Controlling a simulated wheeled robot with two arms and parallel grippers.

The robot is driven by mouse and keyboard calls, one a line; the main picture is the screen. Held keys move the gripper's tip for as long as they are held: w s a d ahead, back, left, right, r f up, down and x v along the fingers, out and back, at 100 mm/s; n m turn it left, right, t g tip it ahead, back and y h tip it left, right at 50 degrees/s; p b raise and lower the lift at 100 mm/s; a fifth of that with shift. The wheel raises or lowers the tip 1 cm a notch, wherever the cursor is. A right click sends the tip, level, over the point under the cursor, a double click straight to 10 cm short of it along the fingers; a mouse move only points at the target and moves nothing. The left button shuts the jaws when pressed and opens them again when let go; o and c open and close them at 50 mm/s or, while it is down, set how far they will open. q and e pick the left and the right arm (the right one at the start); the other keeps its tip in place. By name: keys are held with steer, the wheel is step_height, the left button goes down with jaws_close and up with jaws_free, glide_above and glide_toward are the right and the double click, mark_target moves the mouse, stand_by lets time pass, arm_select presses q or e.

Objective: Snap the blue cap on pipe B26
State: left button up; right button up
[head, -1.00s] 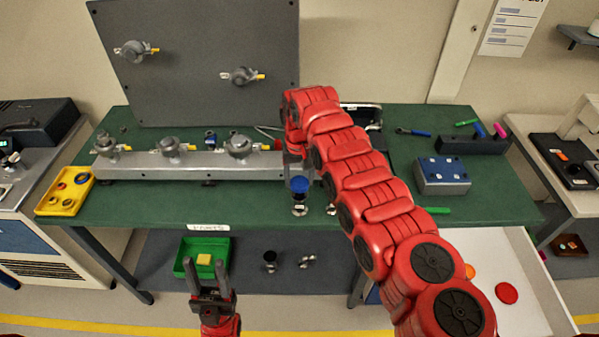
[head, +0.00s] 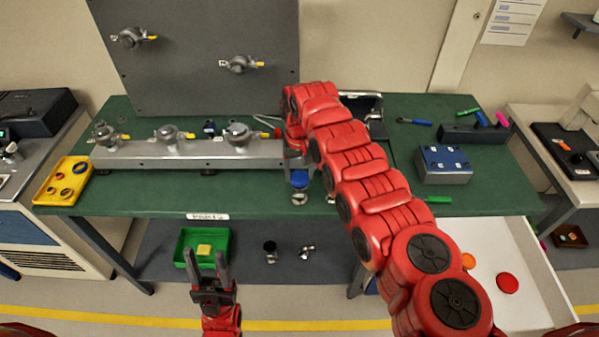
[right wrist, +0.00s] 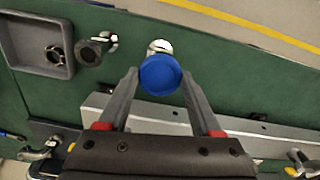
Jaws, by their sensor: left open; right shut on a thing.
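The blue cap (head: 300,179) is between the fingers of my right gripper (head: 299,172), over the front of the green bench. In the right wrist view the blue cap (right wrist: 160,74) fills the space between both fingertips. A shiny metal piece (head: 299,198) shows just below the cap, partly covered by it in the right wrist view (right wrist: 159,46); I cannot tell whether they touch. Three metal pipe fittings stand on the grey rail (head: 190,153); no B26 label is readable. My left gripper (head: 208,268) is open and empty in front of the bench.
A grey panel (head: 195,60) with two valves stands behind the rail. A yellow tray (head: 45,190) lies at the left end. A blue-topped box (head: 443,165) sits at the right. An open white drawer (head: 520,260) juts out below. A green bin (head: 185,240) is on the lower shelf.

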steer(key=shift+f+b, duration=0.35)
steer(key=shift+f, duration=0.15)
stand_by(0.3)
steer(key=o, duration=1.4)
steer(key=shift+c, duration=0.2)
steer(key=shift+r, duration=0.15)
step_height(320, 180, up, 8)
steer(key=b, duration=0.3)
step_height(320, 180, up, 9)
steer(key=p, duration=0.6)
steer(key=shift+p, duration=0.35)
